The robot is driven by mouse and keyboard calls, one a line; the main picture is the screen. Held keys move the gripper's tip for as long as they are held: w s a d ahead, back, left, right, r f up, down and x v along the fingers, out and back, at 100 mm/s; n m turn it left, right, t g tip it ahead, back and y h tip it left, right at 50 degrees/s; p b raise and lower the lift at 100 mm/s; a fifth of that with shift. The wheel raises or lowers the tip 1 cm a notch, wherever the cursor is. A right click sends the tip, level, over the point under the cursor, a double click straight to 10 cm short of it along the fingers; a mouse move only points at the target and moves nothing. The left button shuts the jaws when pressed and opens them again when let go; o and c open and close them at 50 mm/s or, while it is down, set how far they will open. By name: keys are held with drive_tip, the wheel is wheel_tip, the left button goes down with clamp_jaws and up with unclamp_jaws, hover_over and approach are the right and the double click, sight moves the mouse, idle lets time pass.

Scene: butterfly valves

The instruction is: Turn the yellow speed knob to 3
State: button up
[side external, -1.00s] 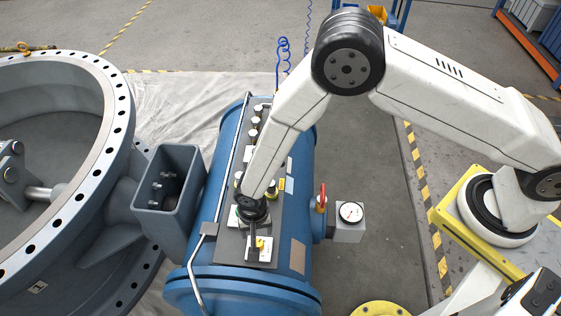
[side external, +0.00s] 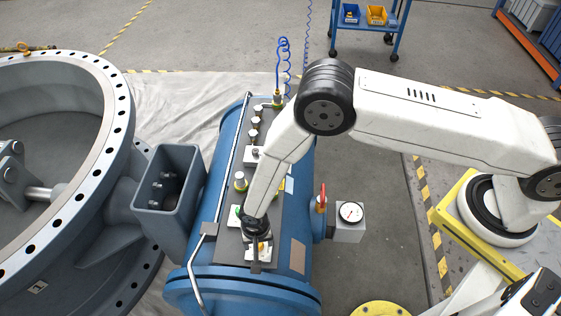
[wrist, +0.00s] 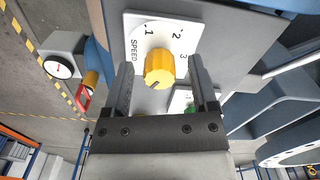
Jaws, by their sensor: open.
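In the wrist view the yellow speed knob (wrist: 159,66) stands on a white plate (wrist: 136,22) marked SPEED, 1, 2 and 3. A short dark mark shows on the knob's lower edge in the picture, away from the numbers, but I cannot read a setting surely. My gripper (wrist: 161,70) is open, with one finger on each side of the knob and a gap on both sides.
The blue tank (side external: 225,165) carries the grey panel with several other knobs (side external: 255,123). A green button (wrist: 190,109) is close by the right finger in the wrist view. A gauge (side external: 350,213) and a red-handled valve (side external: 322,197) stand to the right. A large flanged ring (side external: 118,130) is at left.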

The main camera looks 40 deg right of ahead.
clamp_jaws()
idle(0.3)
drive_tip(key=shift+n, duration=0.5)
drive_tip(key=n, duration=0.4)
drive_tip(key=shift+n, duration=0.3)
drive_tip(key=n, duration=1.2)
drive_tip(key=shift+n, duration=0.4)
drive_tip(key=n, duration=0.5)
drive_tip(key=shift+n, duration=0.3)
